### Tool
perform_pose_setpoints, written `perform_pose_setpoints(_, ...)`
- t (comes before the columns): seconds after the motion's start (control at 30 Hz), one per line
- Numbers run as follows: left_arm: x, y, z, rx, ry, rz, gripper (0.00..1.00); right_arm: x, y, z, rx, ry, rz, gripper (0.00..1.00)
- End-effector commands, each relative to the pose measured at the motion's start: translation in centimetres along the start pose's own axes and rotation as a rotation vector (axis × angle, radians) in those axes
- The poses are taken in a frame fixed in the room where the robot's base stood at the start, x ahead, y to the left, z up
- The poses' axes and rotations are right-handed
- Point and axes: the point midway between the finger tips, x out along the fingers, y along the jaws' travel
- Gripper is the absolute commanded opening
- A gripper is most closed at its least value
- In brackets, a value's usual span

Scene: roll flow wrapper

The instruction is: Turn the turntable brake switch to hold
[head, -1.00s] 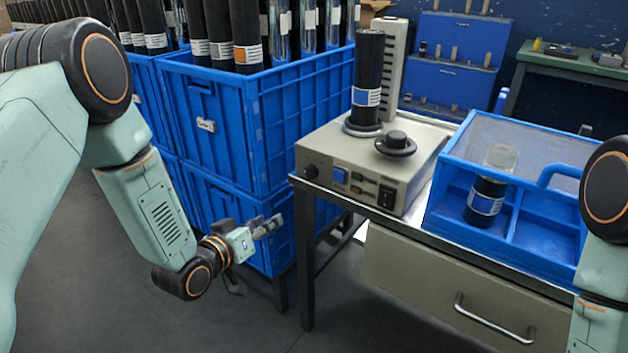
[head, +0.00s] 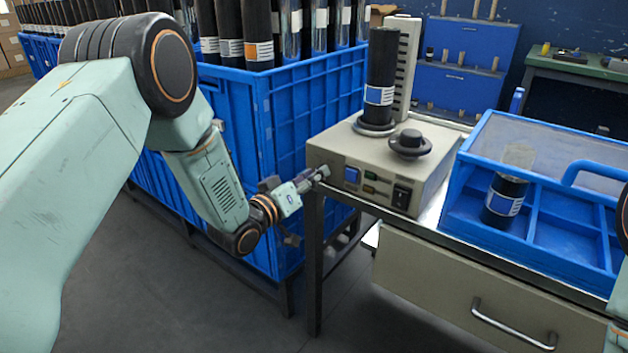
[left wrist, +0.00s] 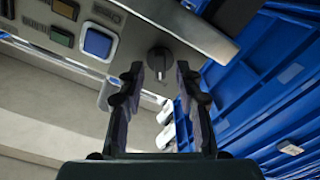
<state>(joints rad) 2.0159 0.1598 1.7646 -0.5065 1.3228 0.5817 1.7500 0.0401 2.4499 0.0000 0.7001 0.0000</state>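The beige turntable machine (head: 383,160) stands on the bench. Its brake switch is a small dark round knob (left wrist: 158,58) on the front panel, seen in the left wrist view with a pale mark on its rim. In the head view the knob is hidden behind my left fingertips. My left gripper (head: 318,176) is at the left end of that panel. In the left wrist view my left gripper (left wrist: 157,78) is open, its two fingers apart with the knob showing between their tips. I cannot tell whether they touch it. My right gripper is out of view.
A blue button (left wrist: 97,43) and other panel controls lie beside the knob. A black roll (head: 381,85) stands on the turntable. Blue crates (head: 285,120) of rolls stand close on the left. A blue divided tray (head: 462,218) sits on the bench to the right.

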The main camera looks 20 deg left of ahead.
Motion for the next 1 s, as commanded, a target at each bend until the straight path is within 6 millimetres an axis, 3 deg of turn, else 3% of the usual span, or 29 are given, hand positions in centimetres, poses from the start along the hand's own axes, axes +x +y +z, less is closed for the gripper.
perform_pose_setpoints(0.4,0.97,0.00,-0.03,0.000,-0.002,0.002,0.34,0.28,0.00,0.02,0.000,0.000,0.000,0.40)
perform_pose_setpoints(0.8,0.94,-0.01,-0.02,0.000,-0.002,0.001,0.00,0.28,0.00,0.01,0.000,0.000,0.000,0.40)
perform_pose_setpoints(1.0,0.94,-0.01,-0.01,0.000,-0.002,0.001,0.00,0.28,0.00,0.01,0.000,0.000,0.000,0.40)
